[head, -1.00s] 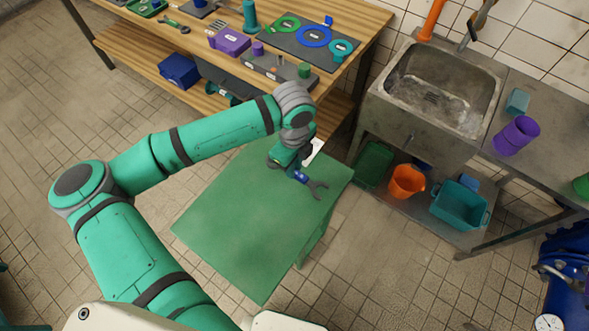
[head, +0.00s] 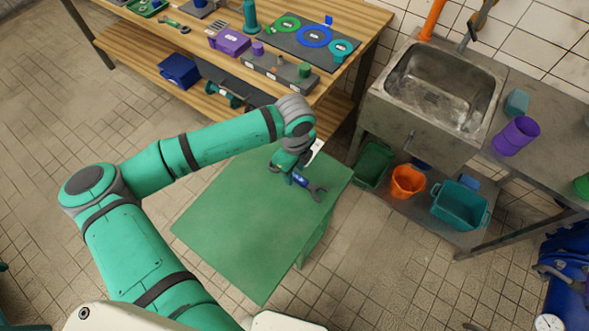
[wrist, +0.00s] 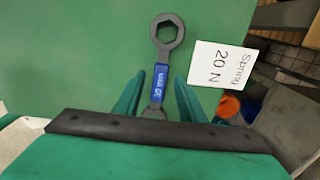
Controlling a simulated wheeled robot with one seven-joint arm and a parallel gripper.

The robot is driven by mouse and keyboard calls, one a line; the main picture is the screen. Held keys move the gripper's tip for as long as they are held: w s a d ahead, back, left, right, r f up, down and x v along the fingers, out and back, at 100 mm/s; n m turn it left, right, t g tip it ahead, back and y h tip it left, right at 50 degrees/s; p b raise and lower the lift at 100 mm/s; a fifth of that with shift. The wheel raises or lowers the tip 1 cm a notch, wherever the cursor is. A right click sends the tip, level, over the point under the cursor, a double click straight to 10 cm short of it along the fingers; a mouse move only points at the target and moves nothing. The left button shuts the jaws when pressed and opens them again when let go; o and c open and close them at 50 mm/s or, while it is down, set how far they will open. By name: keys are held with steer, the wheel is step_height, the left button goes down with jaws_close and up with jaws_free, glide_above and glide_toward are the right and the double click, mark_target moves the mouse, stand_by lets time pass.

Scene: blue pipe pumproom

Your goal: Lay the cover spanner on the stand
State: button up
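The cover spanner (head: 317,192) is dark grey with a blue band on its handle. It appears to lie on the green top of the stand (head: 235,215), near the far right edge. In the wrist view the spanner (wrist: 167,31) has its ring end pointing away from me, and its blue band reads 30 mm. My gripper (head: 291,177) is low over the stand at the handle. In the wrist view its green fingers (wrist: 160,80) stand on either side of the handle with gaps showing. The near end of the spanner is partly hidden by my gripper.
A white card (wrist: 222,64) reading "Spring 20 N" is beside the spanner. The wooden workbench (head: 130,62) with tools stands behind, and the sink (head: 435,90) stands to the right. An orange bucket (head: 407,182) is under the sink. The near part of the stand is clear.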

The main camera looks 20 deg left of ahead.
mark_target(295, 176)
step_height(295, 176, up, 12)
stand_by(0.6)
stand_by(0.5)
